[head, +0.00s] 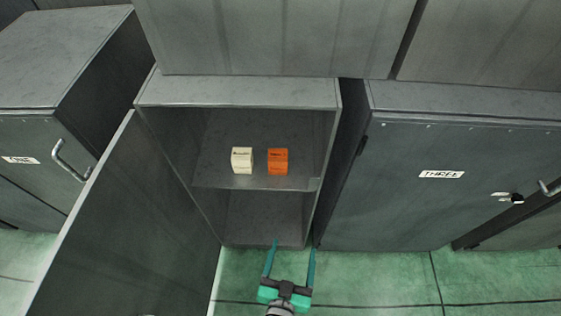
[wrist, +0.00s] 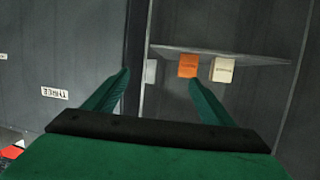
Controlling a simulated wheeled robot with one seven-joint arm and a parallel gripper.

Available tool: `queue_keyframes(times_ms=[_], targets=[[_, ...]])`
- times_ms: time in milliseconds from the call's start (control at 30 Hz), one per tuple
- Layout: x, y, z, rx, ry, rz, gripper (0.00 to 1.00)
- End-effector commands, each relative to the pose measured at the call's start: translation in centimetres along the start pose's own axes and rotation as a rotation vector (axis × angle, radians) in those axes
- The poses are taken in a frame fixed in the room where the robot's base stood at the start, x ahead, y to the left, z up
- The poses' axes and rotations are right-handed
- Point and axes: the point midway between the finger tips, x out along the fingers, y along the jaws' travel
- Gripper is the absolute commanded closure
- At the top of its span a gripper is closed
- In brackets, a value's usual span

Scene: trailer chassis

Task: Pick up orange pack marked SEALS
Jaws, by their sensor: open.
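An orange pack (head: 277,162) stands on the shelf of an open grey cabinet in the head view; its marking is too small to read. It also shows in the wrist view (wrist: 188,66), beyond the right finger's tip. A cream pack (head: 242,160) stands just left of it, apart by a small gap; in the wrist view the cream pack (wrist: 223,70) is to its right. My gripper (head: 291,246) is open and empty, in front of the cabinet and lower than the shelf in the picture, apart from both packs.
The cabinet's shelf (head: 215,181) has an empty space below it. The open door (head: 130,220) stands out at left. A closed cabinet marked THREE (head: 440,205) is at right, and another cabinet with a handle (head: 30,135) is at far left. Green floor (head: 370,280) is clear in front.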

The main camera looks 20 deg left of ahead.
Motion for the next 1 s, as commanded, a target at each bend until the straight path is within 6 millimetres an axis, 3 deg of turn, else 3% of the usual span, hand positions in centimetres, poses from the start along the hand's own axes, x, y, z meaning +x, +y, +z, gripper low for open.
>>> queue_keyframes(times_ms=[33,200,500,700,1000], targets=[[1.9,-0.7,-0.5,-0.004,0.003,-0.018,0.23],[7.4,-2.7,-1.8,-0.015,-0.022,-0.057,0.23],[16.0,-6.4,-6.2,-0.05,-0.065,-0.117,0.23],[19.4,-8.6,-9.0,-0.076,-0.088,-0.145,0.23],[22.0,-9.7,-9.9,-0.089,-0.101,-0.157,0.23]])
